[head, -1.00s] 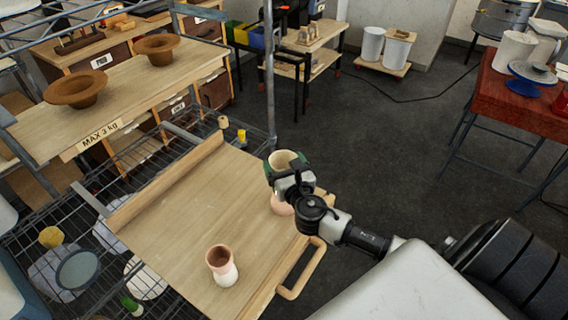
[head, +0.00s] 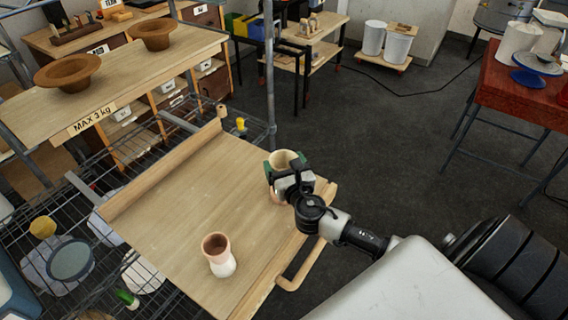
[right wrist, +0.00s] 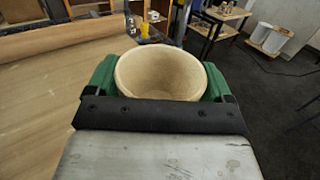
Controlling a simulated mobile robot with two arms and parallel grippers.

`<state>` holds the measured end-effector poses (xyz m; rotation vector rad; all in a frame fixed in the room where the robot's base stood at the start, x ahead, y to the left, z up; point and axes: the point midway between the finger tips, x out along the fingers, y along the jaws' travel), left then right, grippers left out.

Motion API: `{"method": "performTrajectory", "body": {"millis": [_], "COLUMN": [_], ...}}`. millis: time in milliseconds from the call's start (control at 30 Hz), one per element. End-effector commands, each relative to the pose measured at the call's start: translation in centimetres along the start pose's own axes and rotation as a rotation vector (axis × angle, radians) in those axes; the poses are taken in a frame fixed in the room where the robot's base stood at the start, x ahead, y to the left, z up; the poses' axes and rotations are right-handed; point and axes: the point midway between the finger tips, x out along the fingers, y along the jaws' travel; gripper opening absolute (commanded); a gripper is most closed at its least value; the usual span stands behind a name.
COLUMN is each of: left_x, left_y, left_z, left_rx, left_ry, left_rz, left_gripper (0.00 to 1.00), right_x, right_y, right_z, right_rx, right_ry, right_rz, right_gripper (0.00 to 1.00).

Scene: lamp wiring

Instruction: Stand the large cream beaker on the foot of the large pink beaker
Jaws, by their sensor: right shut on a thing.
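The large cream beaker (head: 284,158) is held upright, mouth up, in my right gripper (head: 287,168), over the right part of the wooden board. In the right wrist view the cream beaker (right wrist: 160,75) sits between the green finger pads, which press on it from both sides. The large pink beaker is mostly hidden beneath the cream beaker and gripper; I cannot tell whether the two touch. A smaller beaker stack (head: 219,255), pink above and whitish below, stands near the board's front. My left gripper is out of view.
The wooden board (head: 185,205) has a raised back rail and a front handle (head: 302,265); its middle is clear. It lies by a wire rack. A shelf (head: 120,85) marked "MAX 3 kg" holds two brown bowls (head: 68,73) at the upper left. A red table (head: 515,95) stands at right.

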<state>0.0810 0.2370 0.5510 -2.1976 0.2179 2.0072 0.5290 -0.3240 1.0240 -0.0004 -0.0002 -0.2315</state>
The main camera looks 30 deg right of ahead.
Motion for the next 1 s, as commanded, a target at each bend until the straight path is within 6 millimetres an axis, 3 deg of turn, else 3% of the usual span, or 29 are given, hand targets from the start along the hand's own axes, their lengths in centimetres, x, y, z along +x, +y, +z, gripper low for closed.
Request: {"method": "performTrajectory", "body": {"millis": [567,600,700,1000], "left_x": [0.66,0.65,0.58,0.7], "left_y": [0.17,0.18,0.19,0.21], "left_z": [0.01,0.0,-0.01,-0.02], "left_rx": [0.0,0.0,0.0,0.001], "left_ry": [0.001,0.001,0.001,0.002], "left_rz": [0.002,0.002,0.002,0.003], "left_gripper": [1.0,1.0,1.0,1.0], "right_x": [0.01,0.01,0.01,-0.37], "right_y": [0.0,0.0,0.0,0.02], "right_z": [-0.78,-0.78,-0.72,-0.84], "right_rx": [0.0,0.0,0.0,0.0], "right_ry": [-0.001,-0.001,-0.001,0.001], "right_rz": [0.0,0.0,0.0,0.001], "right_gripper": [0.55,0.84,0.99,1.0]}}
